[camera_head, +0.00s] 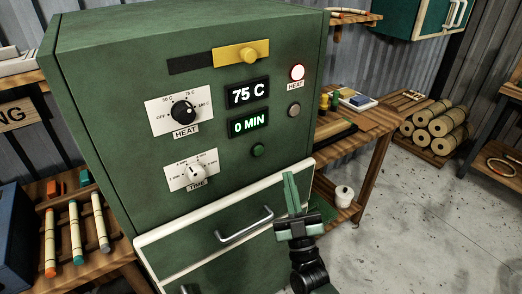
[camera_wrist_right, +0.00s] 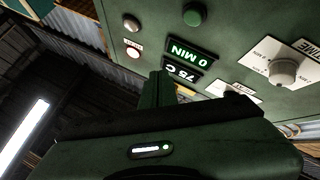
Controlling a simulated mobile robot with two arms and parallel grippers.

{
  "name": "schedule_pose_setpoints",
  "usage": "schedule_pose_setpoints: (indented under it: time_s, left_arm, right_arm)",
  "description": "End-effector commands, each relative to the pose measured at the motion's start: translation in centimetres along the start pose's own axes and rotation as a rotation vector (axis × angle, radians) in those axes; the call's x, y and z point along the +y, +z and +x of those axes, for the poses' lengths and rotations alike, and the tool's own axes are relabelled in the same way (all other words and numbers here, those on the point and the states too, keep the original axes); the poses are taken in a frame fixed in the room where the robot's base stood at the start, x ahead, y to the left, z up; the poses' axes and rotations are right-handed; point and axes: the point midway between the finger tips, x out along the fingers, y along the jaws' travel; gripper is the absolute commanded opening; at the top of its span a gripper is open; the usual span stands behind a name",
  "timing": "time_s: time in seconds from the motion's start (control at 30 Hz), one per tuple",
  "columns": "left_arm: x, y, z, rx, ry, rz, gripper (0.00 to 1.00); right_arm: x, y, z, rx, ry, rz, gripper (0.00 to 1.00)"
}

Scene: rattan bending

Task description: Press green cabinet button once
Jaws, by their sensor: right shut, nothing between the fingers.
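The green button (camera_head: 258,151) is a small round knob on the front of the green cabinet (camera_head: 110,100), below the "0 MIN" display (camera_head: 250,122). It also shows at the top of the right wrist view (camera_wrist_right: 194,16). My right gripper (camera_head: 290,178) is shut and empty. In the head view its tips appear to the right of and below the button. In the right wrist view the fingers (camera_wrist_right: 158,76) point up toward the panel, apart from the button in the picture. My left gripper is not in view.
The panel also has a heat dial (camera_head: 184,112), a time dial (camera_head: 196,174), a lit heat lamp (camera_head: 297,72), a grey button (camera_head: 294,110) and a yellow slider (camera_head: 240,54). A drawer handle (camera_head: 245,226) sticks out below.

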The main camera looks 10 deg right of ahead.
Motion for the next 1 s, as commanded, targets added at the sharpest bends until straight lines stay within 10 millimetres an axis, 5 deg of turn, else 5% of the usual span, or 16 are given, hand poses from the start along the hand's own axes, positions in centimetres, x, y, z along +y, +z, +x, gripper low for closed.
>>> schedule_pose_setpoints:
  time_s: [0.27,1.0]
  left_arm:
    - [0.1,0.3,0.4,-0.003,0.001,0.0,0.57]
    - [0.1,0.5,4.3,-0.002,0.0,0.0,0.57]
  right_arm:
    - [-0.4,0.5,0.4,-0.001,-0.001,0.0,0.0]
    - [-4.5,4.6,6.0,-0.002,-0.002,-0.001,0.0]
